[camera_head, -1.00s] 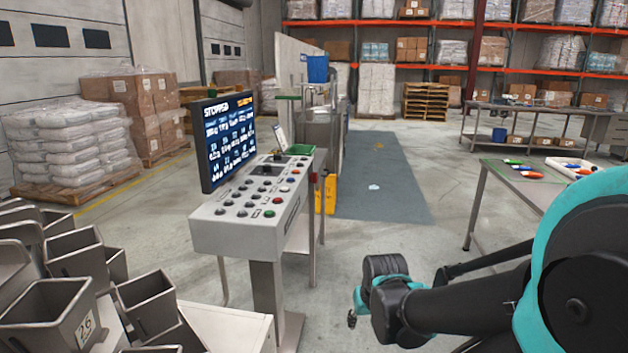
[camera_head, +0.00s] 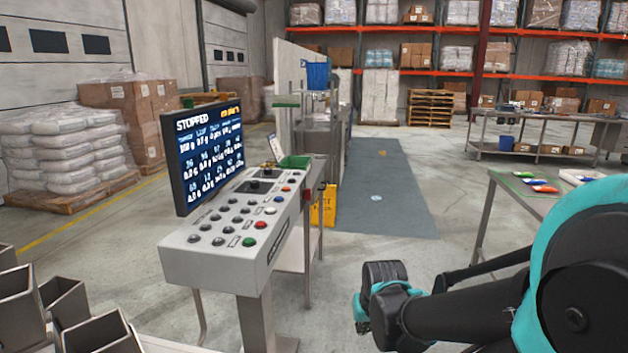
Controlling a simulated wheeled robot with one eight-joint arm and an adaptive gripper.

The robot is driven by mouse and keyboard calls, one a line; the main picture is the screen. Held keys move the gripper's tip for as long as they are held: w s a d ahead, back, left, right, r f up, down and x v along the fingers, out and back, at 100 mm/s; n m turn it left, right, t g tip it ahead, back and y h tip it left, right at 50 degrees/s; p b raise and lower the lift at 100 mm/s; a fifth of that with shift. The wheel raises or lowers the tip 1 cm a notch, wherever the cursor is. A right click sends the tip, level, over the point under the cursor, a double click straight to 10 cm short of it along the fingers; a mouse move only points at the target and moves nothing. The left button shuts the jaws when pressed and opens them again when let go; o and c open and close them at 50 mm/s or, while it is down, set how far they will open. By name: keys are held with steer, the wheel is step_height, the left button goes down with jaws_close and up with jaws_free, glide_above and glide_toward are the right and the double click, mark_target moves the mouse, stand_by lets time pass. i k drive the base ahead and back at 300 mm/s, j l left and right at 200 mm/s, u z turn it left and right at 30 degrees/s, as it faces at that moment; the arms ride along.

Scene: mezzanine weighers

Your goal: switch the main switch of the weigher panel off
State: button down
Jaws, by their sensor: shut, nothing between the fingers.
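The weigher panel (camera_head: 215,262) is a pale grey sloped console on a post, left of centre. Its top carries several dark knobs, a green button (camera_head: 249,242), a red button (camera_head: 286,189) and a white button. A dark screen (camera_head: 205,155) behind the knobs reads "STOPPED". A small dark and red fitting (camera_head: 307,194) sits at the panel's right side; I cannot tell whether it is the main switch or how it is set. My gripper (camera_head: 362,326) is shut and empty, low and to the right of the panel, well apart from it; its fingers are mostly hidden behind my wrist.
Grey metal bins (camera_head: 95,333) stand at the lower left. A yellow sign (camera_head: 323,206) and a metal stand are behind the panel. A steel table (camera_head: 500,184) with coloured items is at the right. The floor between panel and table is open.

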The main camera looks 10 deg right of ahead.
mark_target(306, 194)
steer(key=i+l+u, duration=0.2)
steer(key=i+l, duration=1.95)
